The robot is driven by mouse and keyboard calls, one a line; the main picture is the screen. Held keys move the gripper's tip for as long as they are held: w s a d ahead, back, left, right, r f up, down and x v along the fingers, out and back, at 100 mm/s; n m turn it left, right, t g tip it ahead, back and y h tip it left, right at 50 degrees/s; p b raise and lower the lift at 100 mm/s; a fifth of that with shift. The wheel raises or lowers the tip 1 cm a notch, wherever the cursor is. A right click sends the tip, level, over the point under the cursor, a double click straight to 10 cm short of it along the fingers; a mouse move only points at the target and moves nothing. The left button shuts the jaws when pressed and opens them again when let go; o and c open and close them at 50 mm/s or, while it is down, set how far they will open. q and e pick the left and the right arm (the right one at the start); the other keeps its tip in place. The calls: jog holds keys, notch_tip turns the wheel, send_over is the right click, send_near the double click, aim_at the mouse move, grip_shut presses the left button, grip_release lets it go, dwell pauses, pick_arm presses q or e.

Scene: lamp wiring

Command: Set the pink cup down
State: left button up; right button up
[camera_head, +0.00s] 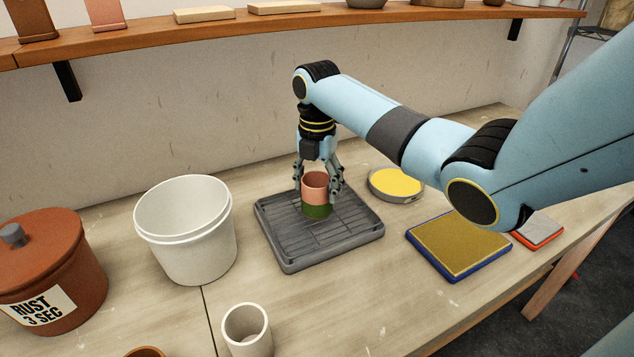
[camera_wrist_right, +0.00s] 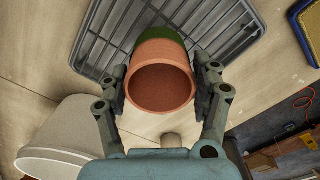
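The pink cup (camera_head: 315,183) has a green lower part and stands upright over the grey ribbed tray (camera_head: 290,263). The right wrist view looks into the cup's open mouth (camera_wrist_right: 160,88), with the green part beyond it over the tray's slats (camera_wrist_right: 225,28). My right gripper (camera_head: 317,190) points down with a finger on each side of the cup. In the wrist view the fingers (camera_wrist_right: 160,85) sit close against both sides and look shut on it. The cup's base looks at or just above the tray; I cannot tell whether it touches. My left gripper is not in view.
A white bucket (camera_head: 187,240) stands left of the tray, and a lidded rust pot (camera_head: 55,275) farther left. A small pale cup (camera_head: 246,330) stands in front. A yellow-filled round dish (camera_head: 397,183) and a blue-edged pad (camera_head: 458,247) lie right. A shelf (camera_head: 200,30) runs along the wall.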

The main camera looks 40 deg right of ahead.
jog(key=shift+o, duration=1.4)
jog(key=shift+r, duration=0.1)
notch_tip(320, 180, up, 12)
